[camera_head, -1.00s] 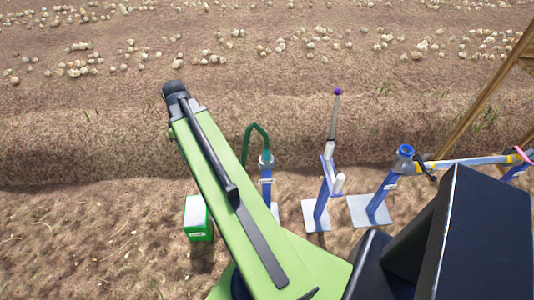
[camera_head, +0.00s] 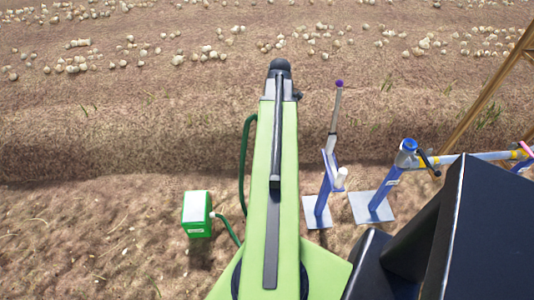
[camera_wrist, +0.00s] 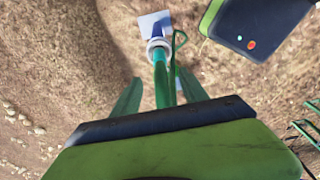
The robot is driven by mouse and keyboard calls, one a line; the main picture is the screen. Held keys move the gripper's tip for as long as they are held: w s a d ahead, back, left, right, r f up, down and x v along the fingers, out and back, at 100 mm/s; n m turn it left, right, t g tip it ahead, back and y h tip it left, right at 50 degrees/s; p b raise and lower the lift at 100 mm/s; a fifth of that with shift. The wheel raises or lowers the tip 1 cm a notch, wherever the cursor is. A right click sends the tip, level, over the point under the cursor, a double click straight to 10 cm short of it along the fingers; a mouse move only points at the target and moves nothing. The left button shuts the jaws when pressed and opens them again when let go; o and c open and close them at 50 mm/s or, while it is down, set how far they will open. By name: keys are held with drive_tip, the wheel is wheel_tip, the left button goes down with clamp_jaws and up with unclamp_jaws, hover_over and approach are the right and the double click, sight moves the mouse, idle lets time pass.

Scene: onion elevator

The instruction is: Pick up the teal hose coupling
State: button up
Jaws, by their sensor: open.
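The teal hose coupling (camera_wrist: 161,74) shows in the wrist view as a teal cylinder rising from a pale grey collar (camera_wrist: 157,46) on a blue post with a white base plate. A green hose (camera_wrist: 179,40) loops beside it. My gripper (camera_wrist: 158,78) is open, with one green finger on each side of the coupling. I cannot tell whether either finger touches it. In the head view my green arm hides the coupling and its post. Part of the green hose (camera_head: 245,165) shows left of the arm.
A green box with a white top (camera_head: 197,214) stands left of the arm, joined to a hose. Right of it are a blue stand with a purple-tipped rod (camera_head: 325,190) and a blue post (camera_head: 388,182). Ground at the left is clear.

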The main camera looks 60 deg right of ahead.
drive_tip(key=f+b, duration=0.3)
drive_tip(key=f, duration=0.1)
drive_tip(key=w+f+b, duration=0.1)
drive_tip(key=f+b, duration=0.3)
drive_tip(key=a+f+b, duration=0.1)
drive_tip(key=f+b, duration=0.3)
drive_tip(key=shift+w+f, duration=0.15)
drive_tip(key=shift+f, duration=0.25)
drive_tip(key=shift+r, duration=0.2)
drive_tip(key=shift+c, duration=0.2)
clamp_jaws()
